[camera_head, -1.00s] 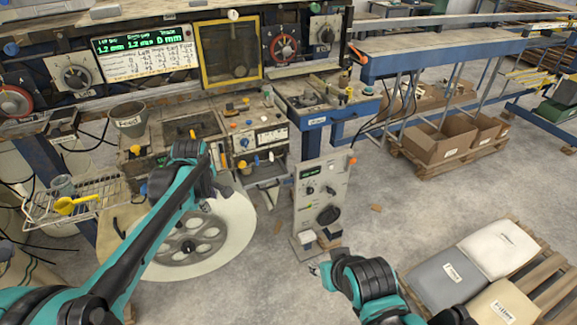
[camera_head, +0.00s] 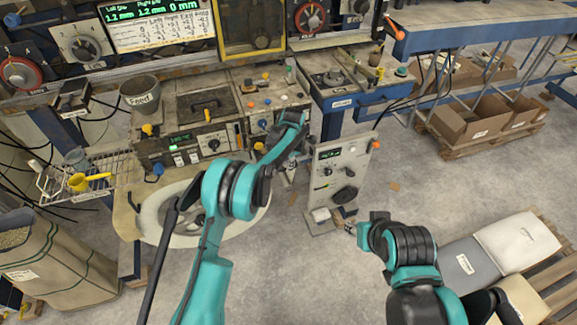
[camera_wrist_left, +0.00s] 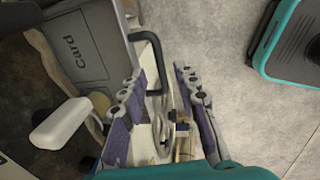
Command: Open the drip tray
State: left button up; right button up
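I cannot clearly pick out the drip tray; the lower front of the grey laminating machine (camera_head: 205,115) is partly hidden behind my left arm. My left gripper (camera_wrist_left: 160,82) hangs in front of the machine's lower right side, beside the grey control cabinet. In the left wrist view its purple-padded fingers are spread apart. A black bent handle (camera_wrist_left: 154,48) on a grey box marked "Card" (camera_wrist_left: 82,52) lies beyond the fingertips; I cannot tell whether they touch. My right gripper (camera_head: 350,229) is low near the cabinet's foot, too small to tell its state.
The control cabinet (camera_head: 342,160) stands close to the right of my left gripper. A large pale disc (camera_head: 155,215) lies below the machine. A wire rack (camera_head: 110,170) with a yellow scoop is at left. Sacks (camera_head: 517,238) on a pallet are at right.

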pick_arm(q)
jog(key=shift+w+a+f, duration=0.1)
jog(key=shift+w+f, duration=0.05)
jog(key=shift+f, duration=0.6)
jog(key=shift+w+f, duration=0.1)
jog(key=shift+f, duration=0.6)
grip_shut()
jog(key=s+d+b, duration=0.1)
jog(key=s+d, duration=0.1)
jog(key=s, duration=0.6)
jog(key=s+d+b, duration=0.1)
jog(key=s+d, duration=0.2)
jog(key=s, duration=0.6)
jog(key=shift+s+d, duration=0.3)
jog(key=shift+d, duration=0.05)
grip_release()
